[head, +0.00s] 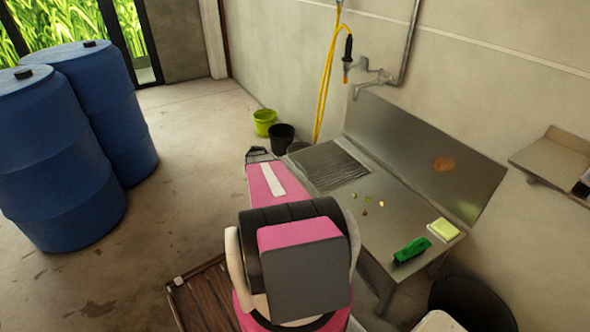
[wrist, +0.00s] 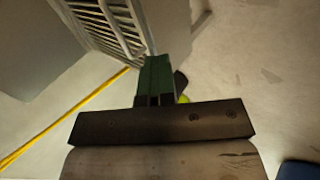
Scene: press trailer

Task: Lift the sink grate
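The sink grate (head: 328,166) is a dark barred panel lying flat in the left end of the metal sink counter. In the wrist view its pale bars (wrist: 108,22) show at the upper left. My gripper (head: 260,153) is left of the grate in the head view, apart from it. In the wrist view my green fingers (wrist: 156,75) stand side by side with no visible gap and nothing seen between them. Their tips appear close to the grate's edge in that picture, but I cannot tell the depth.
The metal counter (head: 390,215) holds a green brush (head: 412,250), a yellow sponge (head: 444,230) and small scraps. A lime bucket (head: 264,122) and a black bucket (head: 281,137) stand beyond my gripper. A yellow hose (head: 325,85) hangs by the wall.

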